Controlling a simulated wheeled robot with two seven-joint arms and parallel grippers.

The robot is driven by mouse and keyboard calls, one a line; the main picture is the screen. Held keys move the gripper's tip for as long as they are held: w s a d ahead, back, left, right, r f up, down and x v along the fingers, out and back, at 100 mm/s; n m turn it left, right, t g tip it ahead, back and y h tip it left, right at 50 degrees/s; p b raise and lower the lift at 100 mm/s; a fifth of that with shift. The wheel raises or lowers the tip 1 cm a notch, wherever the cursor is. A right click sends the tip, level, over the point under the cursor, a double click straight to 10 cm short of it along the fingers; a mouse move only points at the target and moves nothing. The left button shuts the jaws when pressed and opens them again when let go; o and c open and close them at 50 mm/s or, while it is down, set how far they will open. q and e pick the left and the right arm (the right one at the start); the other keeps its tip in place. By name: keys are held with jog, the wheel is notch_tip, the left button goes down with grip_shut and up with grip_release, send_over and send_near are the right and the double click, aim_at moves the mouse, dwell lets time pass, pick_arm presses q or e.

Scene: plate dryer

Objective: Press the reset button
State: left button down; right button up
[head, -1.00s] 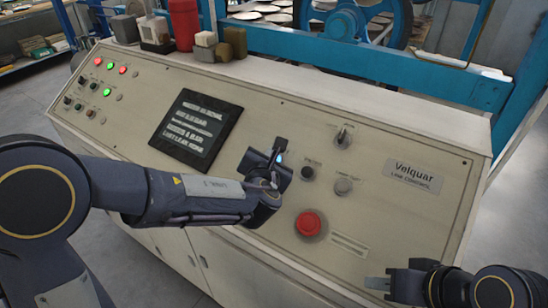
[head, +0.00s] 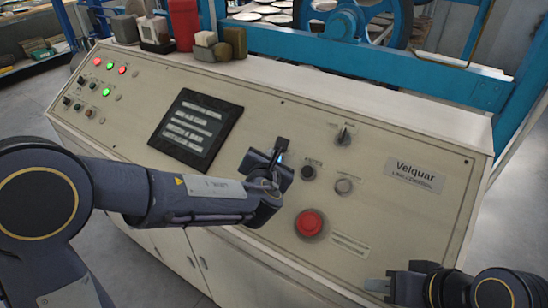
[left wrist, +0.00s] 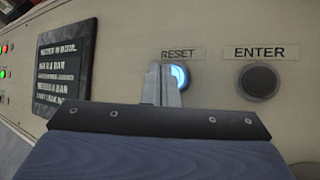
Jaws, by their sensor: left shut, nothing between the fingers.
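The reset button (left wrist: 179,76) glows blue-white under a RESET label in the left wrist view. My left gripper (left wrist: 162,72) is shut and empty, with its fingertips right at the button and covering its left part. Whether the tips touch it I cannot tell. In the head view my left gripper (head: 279,150) is over the panel, right of the screen, and hides most of the button. My right gripper (head: 377,289) is at the lower right, away from the panel buttons. Its jaw opening is not clear.
The sloped control panel (head: 400,230) carries a black ENTER button (left wrist: 258,81) to the right of reset. A red mushroom button (head: 310,223) sits below, near my left gripper. A dark screen (head: 197,127) is to the left. Small blocks and a red container (head: 184,22) stand on the top ledge.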

pick_arm(q)
jog(key=shift+w+d+f+b, duration=0.1)
jog(key=shift+w+f+b, duration=0.05)
jog(key=shift+f+b, duration=0.3)
dwell(0.4)
jog(key=shift+r, duration=0.15)
jog(key=shift+s+a+r+p, duration=0.25)
jog(key=shift+s+r+p, duration=0.15)
jog(key=shift+r, duration=0.2)
jog(key=shift+r, duration=0.1)
jog(key=shift+s+a+r+p, duration=0.3)
jog(key=shift+r+p, duration=0.2)
jog(key=shift+r, duration=0.2)
jog(key=shift+s+a+r+p, duration=0.15)
jog(key=shift+s+r+p, duration=0.2)
jog(key=shift+r+p, duration=0.25)
jog(key=shift+s+a+r+p, duration=0.25)
jog(key=shift+s+r+p, duration=0.15)
jog(key=shift+r, duration=0.35)
